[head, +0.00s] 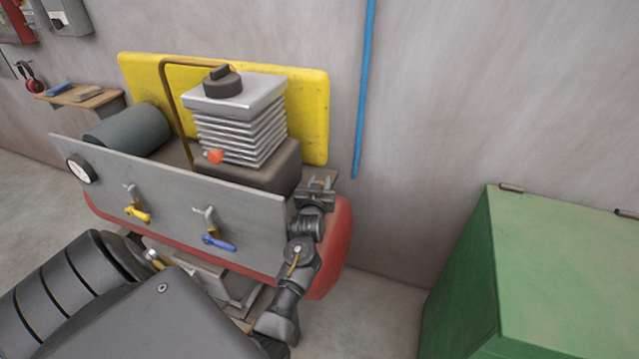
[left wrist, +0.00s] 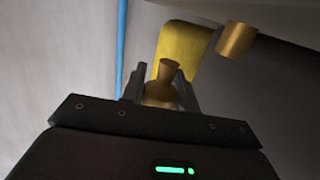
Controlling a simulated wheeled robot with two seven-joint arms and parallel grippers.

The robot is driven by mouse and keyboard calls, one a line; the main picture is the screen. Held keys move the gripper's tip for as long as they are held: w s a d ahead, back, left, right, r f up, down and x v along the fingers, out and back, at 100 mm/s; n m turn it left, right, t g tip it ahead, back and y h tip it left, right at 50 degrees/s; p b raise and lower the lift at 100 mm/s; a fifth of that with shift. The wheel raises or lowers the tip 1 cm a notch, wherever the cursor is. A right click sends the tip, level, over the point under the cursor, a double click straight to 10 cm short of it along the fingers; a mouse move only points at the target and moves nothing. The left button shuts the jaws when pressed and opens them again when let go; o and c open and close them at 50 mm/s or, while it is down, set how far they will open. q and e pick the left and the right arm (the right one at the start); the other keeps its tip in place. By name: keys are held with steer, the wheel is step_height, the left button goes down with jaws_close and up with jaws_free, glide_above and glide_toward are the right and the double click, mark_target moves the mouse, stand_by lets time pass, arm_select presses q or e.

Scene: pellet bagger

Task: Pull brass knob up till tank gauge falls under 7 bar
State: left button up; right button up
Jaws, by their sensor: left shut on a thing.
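My left gripper (head: 316,194) is at the right end of the compressor's grey panel (head: 245,220), above the red tank (head: 338,240). In the left wrist view, its fingers are shut around the brass knob (left wrist: 164,82), whose flared top stands up between them. In the head view the knob cannot be made out at the gripper. A round white-faced gauge (head: 81,169) sits at the panel's left end; its needle is too small to read. My right gripper is not in view.
A yellow-handled valve (head: 138,211) and a blue-handled valve (head: 218,242) are on the panel. The finned pump (head: 240,125) stands behind it before a yellow guard (head: 310,110). A blue pipe (head: 366,90) runs down the wall. A green cabinet (head: 560,270) stands right, with free floor between.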

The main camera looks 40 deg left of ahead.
arm_select(q)
steer(key=shift+w+a+r, duration=0.1)
steer(key=shift+r, duration=0.35)
steer(key=o, duration=1)
steer(key=shift+f, duration=0.25)
